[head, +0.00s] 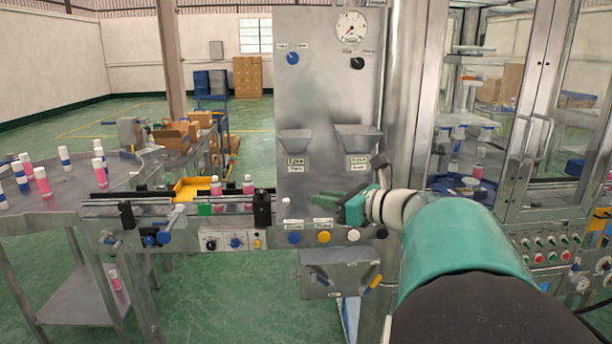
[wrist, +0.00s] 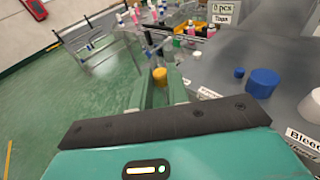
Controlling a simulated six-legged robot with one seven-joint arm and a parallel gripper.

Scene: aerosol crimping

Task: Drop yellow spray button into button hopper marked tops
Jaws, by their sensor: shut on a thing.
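My gripper (head: 326,200) is in front of the steel panel, its green fingers pointing left, below the hoppers. In the wrist view the fingers (wrist: 161,88) are closed around a small yellow spray button (wrist: 160,74) at their tips. The button cannot be made out in the head view. Two small steel hoppers are fixed to the panel, a left one (head: 296,138) and a right one (head: 358,134). Each has a white label below it, too small to read surely in the head view. A label (wrist: 222,12) reading "0 pcs" and apparently "Tops" shows in the wrist view.
A conveyor (head: 150,205) with pink-and-white cans runs left of the panel, beside a yellow tray (head: 196,187). Knobs and push buttons (head: 323,237) stick out of the panel's lower part. A glazed cabinet (head: 540,110) stands at right. The space before the hoppers looks clear.

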